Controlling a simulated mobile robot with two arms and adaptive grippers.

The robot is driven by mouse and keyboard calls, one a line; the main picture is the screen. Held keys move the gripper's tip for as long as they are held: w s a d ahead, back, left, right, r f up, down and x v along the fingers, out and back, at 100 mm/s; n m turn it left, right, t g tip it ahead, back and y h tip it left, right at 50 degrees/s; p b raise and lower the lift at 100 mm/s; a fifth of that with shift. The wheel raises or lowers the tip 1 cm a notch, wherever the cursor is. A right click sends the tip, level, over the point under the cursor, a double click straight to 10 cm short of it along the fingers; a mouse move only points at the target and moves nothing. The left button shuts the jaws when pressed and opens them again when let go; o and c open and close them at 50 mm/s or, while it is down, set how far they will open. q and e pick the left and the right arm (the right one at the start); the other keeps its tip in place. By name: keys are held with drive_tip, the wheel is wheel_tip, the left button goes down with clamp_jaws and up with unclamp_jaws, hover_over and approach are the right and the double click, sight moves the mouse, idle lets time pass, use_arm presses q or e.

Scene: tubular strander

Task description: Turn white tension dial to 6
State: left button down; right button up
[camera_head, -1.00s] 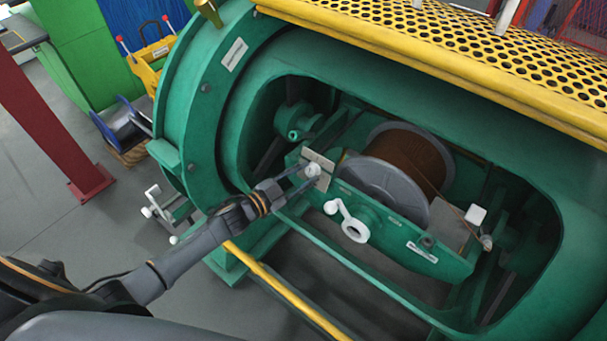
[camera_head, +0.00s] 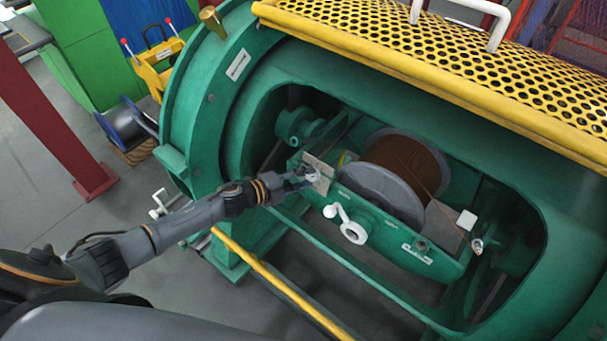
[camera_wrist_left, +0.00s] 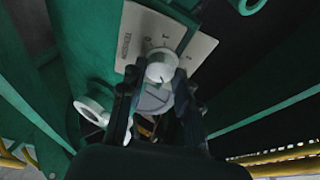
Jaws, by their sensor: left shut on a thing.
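The white tension dial (camera_wrist_left: 160,68) sits on a pale scale plate (camera_wrist_left: 190,40) with dark marks in the left wrist view. The numbers are too small to read surely. In the head view the dial (camera_head: 313,175) and its plate (camera_head: 322,166) are at the left end of the green cradle. My left gripper (camera_wrist_left: 157,92) has its two dark fingers at both sides of the dial, shut on it. In the head view the left gripper (camera_head: 304,177) partly hides the dial. My right gripper is not in view.
A white crank handle (camera_head: 346,224) is right of the dial on the cradle. A copper wire bobbin (camera_head: 405,170) lies behind it. The green opening's rim surrounds the cradle. A yellow perforated guard (camera_head: 450,55) is above, and a yellow rail (camera_head: 275,287) below.

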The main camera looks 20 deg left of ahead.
use_arm(q)
drive_tip(key=shift+r+m+g+y+p, duration=0.1)
drive_tip(key=shift+m+g+y+p, duration=0.2)
drive_tip(key=shift+m+p, duration=0.95)
drive_tip(key=shift+m, duration=0.45)
drive_tip(key=c, duration=1)
unclamp_jaws()
drive_tip(key=shift+o, duration=0.2)
drive_tip(key=v, duration=1.2)
